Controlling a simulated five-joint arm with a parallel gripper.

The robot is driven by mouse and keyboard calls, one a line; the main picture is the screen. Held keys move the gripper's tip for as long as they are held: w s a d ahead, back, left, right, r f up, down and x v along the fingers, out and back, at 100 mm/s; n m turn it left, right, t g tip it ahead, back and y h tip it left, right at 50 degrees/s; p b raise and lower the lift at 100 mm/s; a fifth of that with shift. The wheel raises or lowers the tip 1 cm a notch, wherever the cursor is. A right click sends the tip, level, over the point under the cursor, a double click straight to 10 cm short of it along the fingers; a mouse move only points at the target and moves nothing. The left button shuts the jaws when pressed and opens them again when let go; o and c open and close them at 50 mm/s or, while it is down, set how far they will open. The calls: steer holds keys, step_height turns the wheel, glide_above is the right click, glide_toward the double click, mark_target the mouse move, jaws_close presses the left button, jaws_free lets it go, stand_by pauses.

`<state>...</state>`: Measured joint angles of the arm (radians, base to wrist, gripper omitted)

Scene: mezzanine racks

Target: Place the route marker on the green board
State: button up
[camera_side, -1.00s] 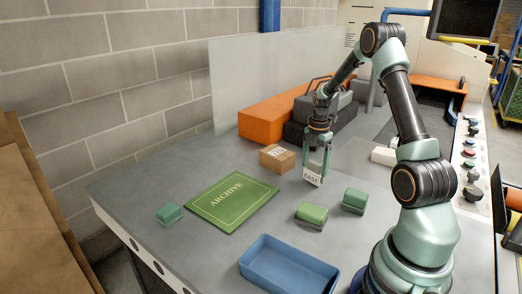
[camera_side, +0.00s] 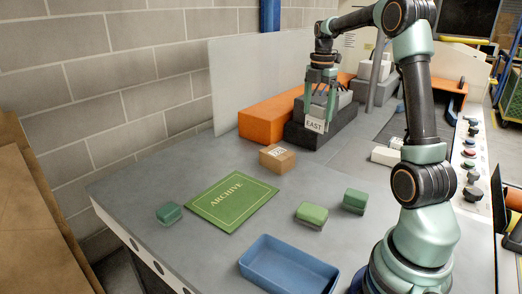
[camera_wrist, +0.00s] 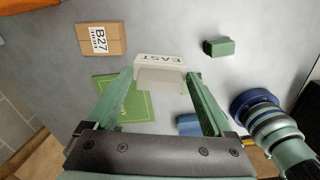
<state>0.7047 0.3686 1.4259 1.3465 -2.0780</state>
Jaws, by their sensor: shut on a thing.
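The route marker (camera_side: 315,124) is a small white block with the word EAST on its face. My gripper (camera_side: 318,108) is shut on it and holds it up above the table, in front of the dark grey box. In the wrist view the marker (camera_wrist: 160,70) sits between the two green fingertips of my gripper (camera_wrist: 160,85). The green board (camera_side: 215,215), lettered ARCHIVE, lies flat on the grey table at the left, apart from the gripper. In the wrist view the board (camera_wrist: 103,96) is partly hidden behind the left finger.
A cardboard box (camera_side: 277,158) stands just behind the board's right corner. A blue tray (camera_side: 289,268) is at the front. An orange box (camera_side: 270,122) stands at the back.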

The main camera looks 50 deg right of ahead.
steer(key=w+a+n, duration=0.1)
steer(key=w+a, duration=0.9)
steer(key=n, duration=0.1)
glide_above(233, 196)
step_height(233, 196, down, 19)
steer(key=shift+r, duration=0.1)
steer(key=shift+f, duration=0.2)
steer(key=o, duration=1.1)
steer(key=shift+r, duration=0.15)
